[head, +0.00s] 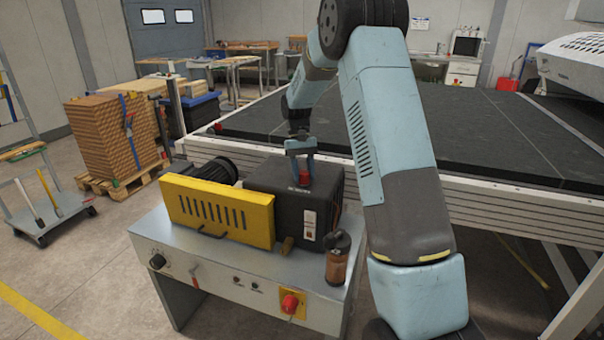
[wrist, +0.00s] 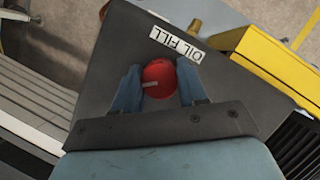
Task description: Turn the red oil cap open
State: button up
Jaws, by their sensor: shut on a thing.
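The red oil cap (wrist: 160,82) sits on top of the dark pump housing (wrist: 95,65), beside a white label reading "OIL FILL" (wrist: 177,43). In the wrist view my gripper (wrist: 160,88) has one blue finger on each side of the cap and is shut on it. In the head view my gripper (head: 302,170) points down from above onto the housing, with the red cap (head: 304,179) showing between its fingers. The cap's underside and its seat are hidden.
A yellow guard (head: 218,212) stands left of the housing on a grey cabinet (head: 225,270). A brown bottle-like part (head: 337,262) is at the cabinet's right front, and a red knob (head: 290,303) is on its front panel. A large dark conveyor bed (head: 470,135) lies behind.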

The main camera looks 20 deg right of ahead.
jog(key=n+h, duration=0.1)
jog(key=n, duration=0.2)
jog(key=n+h, duration=0.1)
jog(key=n, duration=0.2)
jog(key=shift+n+t, duration=0.3)
jog(key=shift+t, duration=0.1)
jog(key=n+h, duration=0.1)
jog(key=n, duration=0.1)
jog(key=n+t+h, duration=0.1)
jog(key=n, duration=0.2)
jog(key=shift+d, duration=0.1)
jog(key=shift+n+t, duration=0.3)
jog(key=o, duration=1.1)
jog(key=shift+c, duration=0.2)
jog(key=v, duration=1.3)
jog(key=shift+w+r, duration=0.25)
jog(key=shift+r, duration=0.05)
